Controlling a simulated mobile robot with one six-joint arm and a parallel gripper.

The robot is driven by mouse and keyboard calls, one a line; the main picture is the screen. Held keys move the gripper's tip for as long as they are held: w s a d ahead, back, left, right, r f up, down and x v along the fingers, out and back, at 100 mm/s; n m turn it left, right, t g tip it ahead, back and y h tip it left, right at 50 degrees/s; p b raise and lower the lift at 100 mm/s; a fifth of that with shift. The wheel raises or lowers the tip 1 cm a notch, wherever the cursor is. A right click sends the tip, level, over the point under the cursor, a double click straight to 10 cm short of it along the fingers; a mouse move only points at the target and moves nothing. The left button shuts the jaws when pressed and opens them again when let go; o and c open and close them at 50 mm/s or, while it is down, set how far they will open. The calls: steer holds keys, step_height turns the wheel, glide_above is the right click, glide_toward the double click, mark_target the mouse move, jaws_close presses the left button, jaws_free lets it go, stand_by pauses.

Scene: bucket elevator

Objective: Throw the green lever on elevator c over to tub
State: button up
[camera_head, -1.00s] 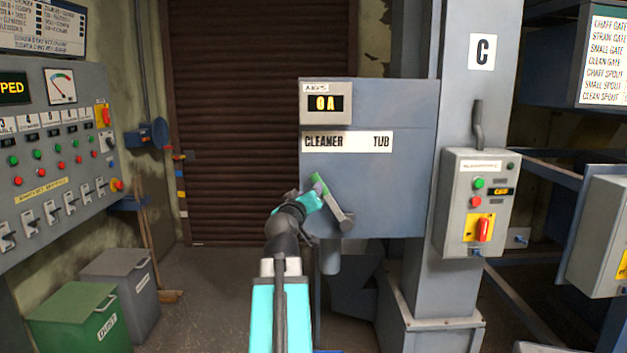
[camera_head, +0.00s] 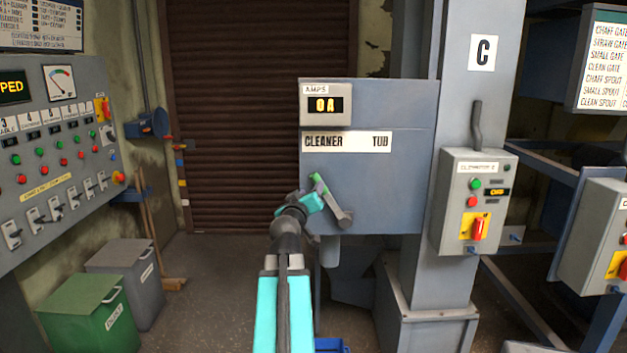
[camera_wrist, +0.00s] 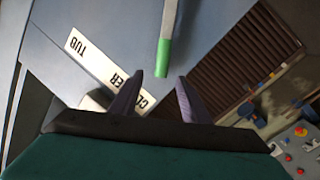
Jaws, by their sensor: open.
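The lever (camera_head: 332,200) on the elevator C box (camera_head: 395,185) has a grey arm and a green grip. It leans up and to the left from its pivot, towards the CLEANER end of the CLEANER / TUB label (camera_head: 347,142). My gripper (camera_head: 319,200) is right by the grip, partly covering it in the head view. In the wrist view my gripper (camera_wrist: 159,82) is open, and the green grip (camera_wrist: 164,58) shows just beyond and between the fingertips. I cannot tell whether they touch.
The column marked C (camera_head: 480,90) with a switch box (camera_head: 473,200) stands right of the lever. An amps display (camera_head: 325,104) reads 0 A above. A control panel (camera_head: 60,160) and bins (camera_head: 90,315) are at left. The floor between is mostly clear.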

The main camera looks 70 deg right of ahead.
mark_target(316, 181)
steer(key=shift+d+r+p, duration=0.1)
steer(key=shift+d+p, duration=0.1)
steer(key=shift+p, duration=0.6)
steer(key=shift+w+d+p, duration=0.2)
steer(key=shift+d+p, duration=0.1)
steer(key=shift+d, duration=1.05)
steer(key=shift+w+d+p, duration=0.25)
steer(key=shift+d+p, duration=0.05)
steer(key=shift+d, duration=1.1)
steer(key=shift+w+d+p, duration=0.2)
steer(key=shift+d+p, duration=0.1)
steer(key=shift+d, duration=1.05)
